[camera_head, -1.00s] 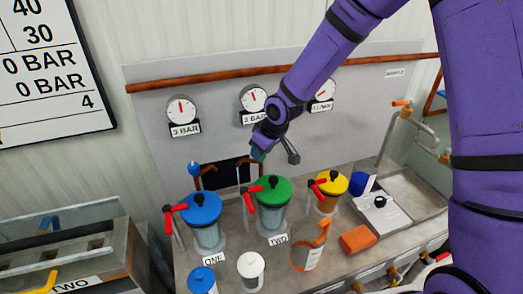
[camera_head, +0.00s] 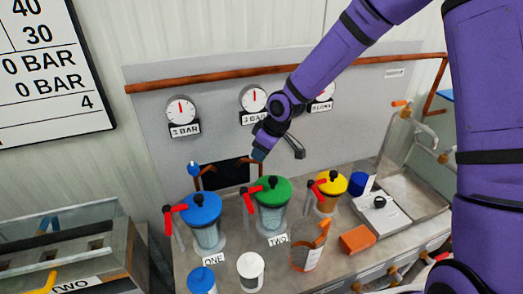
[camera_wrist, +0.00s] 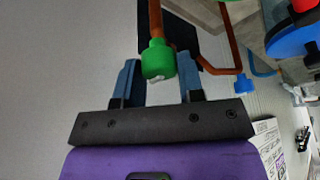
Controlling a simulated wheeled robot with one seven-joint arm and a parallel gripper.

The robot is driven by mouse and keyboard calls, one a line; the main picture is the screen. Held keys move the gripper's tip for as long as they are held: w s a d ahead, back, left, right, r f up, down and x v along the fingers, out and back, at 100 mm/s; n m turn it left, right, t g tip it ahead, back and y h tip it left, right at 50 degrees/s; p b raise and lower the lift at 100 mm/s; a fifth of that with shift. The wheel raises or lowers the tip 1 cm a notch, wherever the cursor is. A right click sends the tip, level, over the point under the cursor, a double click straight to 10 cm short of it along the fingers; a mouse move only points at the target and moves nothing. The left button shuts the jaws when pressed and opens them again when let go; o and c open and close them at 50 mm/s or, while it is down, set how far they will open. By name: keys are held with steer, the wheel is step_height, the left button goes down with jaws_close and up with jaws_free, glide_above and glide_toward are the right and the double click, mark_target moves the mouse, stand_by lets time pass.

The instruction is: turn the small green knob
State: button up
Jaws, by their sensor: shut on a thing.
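The small green knob (camera_wrist: 158,58) sits on the end of a copper pipe in the wrist view. My gripper (camera_wrist: 160,72) has one blue finger on each side of it and is shut on it. In the head view my gripper (camera_head: 260,152) is at the back panel, above the green-lidded pump, and hides the small knob. The knob's marking and how far it is turned cannot be told.
Blue (camera_head: 201,208), green (camera_head: 271,190) and yellow (camera_head: 329,183) pump lids with red handles stand below my gripper. A blue knob (camera_wrist: 243,83) on another copper pipe is close by. Gauges (camera_head: 253,99) are on the panel. An orange block (camera_head: 357,239) lies at right.

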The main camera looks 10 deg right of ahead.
steer(key=o, duration=0.9)
steer(key=v, duration=1)
steer(key=shift+r, duration=0.35)
steer(key=shift+d, duration=0.15)
